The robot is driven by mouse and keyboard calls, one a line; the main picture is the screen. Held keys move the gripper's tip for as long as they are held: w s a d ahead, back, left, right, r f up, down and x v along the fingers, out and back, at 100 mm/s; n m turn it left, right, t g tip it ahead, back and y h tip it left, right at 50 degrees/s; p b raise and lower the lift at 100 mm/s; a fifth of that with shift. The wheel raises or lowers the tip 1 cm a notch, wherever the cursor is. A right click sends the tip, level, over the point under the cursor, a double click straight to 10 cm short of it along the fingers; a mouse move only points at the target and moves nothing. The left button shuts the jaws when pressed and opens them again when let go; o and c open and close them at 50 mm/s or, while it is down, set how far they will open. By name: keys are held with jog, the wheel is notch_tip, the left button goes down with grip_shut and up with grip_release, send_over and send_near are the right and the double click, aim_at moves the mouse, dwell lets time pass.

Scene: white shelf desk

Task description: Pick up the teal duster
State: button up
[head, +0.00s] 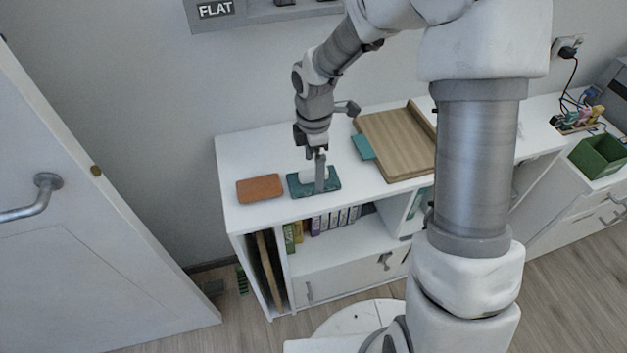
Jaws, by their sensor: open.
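The teal duster (297,187) appears to be the flat, dark teal block lying on the white shelf desk top, near its front edge. My gripper (319,182) points down right over it, open, with a grey finger in front of the block's middle. A pale part shows beside the finger; I cannot tell whether it belongs to the gripper or the block. The gripper hides part of the duster, and I cannot tell whether the fingers touch it.
An orange-brown block (260,189) lies just left of the duster. A wooden board (398,143) lies to the right, with a small teal piece (363,147) at its left edge. Books (335,219) stand on the shelf below. A green bin (598,156) is far right; a door (80,240) is left.

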aim_at(314, 171)
notch_tip(314, 171, down, 4)
jog(key=shift+w+a+r+b, duration=0.1)
jog(key=shift+b, duration=0.25)
jog(key=c, duration=1.2)
jog(key=shift+r, duration=0.1)
notch_tip(314, 171, up, 4)
jog(key=shift+r+p, duration=0.1)
jog(key=shift+p, duration=0.5)
jog(key=w+d+r+p, duration=0.1)
jog(key=w+d+r, duration=0.5)
jog(key=d, duration=0.4)
jog(key=shift+r+p, duration=0.3)
jog(key=shift+p, duration=0.1)
